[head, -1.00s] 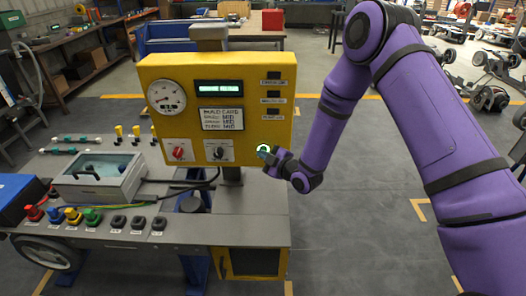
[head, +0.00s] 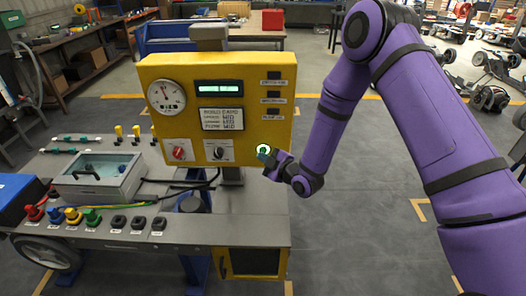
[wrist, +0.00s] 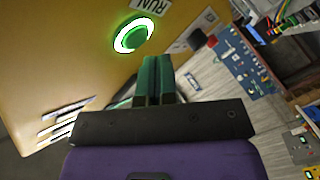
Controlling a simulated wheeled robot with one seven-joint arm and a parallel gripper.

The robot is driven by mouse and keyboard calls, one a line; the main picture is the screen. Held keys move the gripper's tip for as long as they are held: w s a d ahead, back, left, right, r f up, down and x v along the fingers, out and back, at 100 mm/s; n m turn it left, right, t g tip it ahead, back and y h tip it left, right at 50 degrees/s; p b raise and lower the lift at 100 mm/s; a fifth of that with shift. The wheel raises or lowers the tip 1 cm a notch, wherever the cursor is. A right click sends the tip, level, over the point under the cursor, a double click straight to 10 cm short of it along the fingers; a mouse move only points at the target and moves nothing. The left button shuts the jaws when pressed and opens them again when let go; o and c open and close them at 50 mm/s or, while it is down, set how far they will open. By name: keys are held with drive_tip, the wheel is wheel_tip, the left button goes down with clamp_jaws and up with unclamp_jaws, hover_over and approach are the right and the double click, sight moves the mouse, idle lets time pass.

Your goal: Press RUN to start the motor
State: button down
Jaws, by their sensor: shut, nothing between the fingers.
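The RUN button (wrist: 131,36) is round and green with a bright lit white ring, on the yellow panel (head: 151,70). The label RUN is beside it in the wrist view. In the head view the lit button (head: 263,149) is at the panel's lower right. My gripper (wrist: 157,62) has its green fingers shut together with nothing between them. In the wrist view the fingertips are beside the button and apart from it in the picture. In the head view my gripper (head: 265,153) is just below and right of the button, partly overlapping it.
The panel also carries a dial gauge (head: 167,97), a lit green display (head: 219,87), a red knob (head: 178,152) and a black knob (head: 217,151).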

drive_tip(key=shift+s, duration=2.75)
drive_tip(key=shift+a, duration=0.1)
drive_tip(key=shift+s, duration=2.7)
drive_tip(key=w+d+r+m+g+h, duration=0.1)
drive_tip(key=w+d+r+m+h, duration=0.15)
drive_tip(key=d+r, duration=0.5)
drive_tip(key=w+d+r+m+g+h, duration=0.1)
drive_tip(key=w+d+r+m+h, duration=0.2)
drive_tip(key=r, duration=0.8)
drive_tip(key=s+d+r+m+g+h, duration=0.1)
drive_tip(key=s+d+r+m+h, duration=0.4)
drive_tip(key=s+d+r, duration=0.45)
drive_tip(key=s+d+r+m+g, duration=0.1)
drive_tip(key=s+d+r+m, duration=0.1)
drive_tip(key=s, duration=0.5)
drive_tip(key=s+d+r+m+g+h, duration=0.1)
drive_tip(key=s+d+r+m, duration=0.2)
drive_tip(key=s, duration=0.4)
drive_tip(key=s+d+r+m+g, duration=0.2)
drive_tip(key=s+d+r+m, duration=0.1)
drive_tip(key=s, duration=0.4)
drive_tip(key=shift+s+d, duration=0.4)
drive_tip(key=shift+d, duration=0.15)
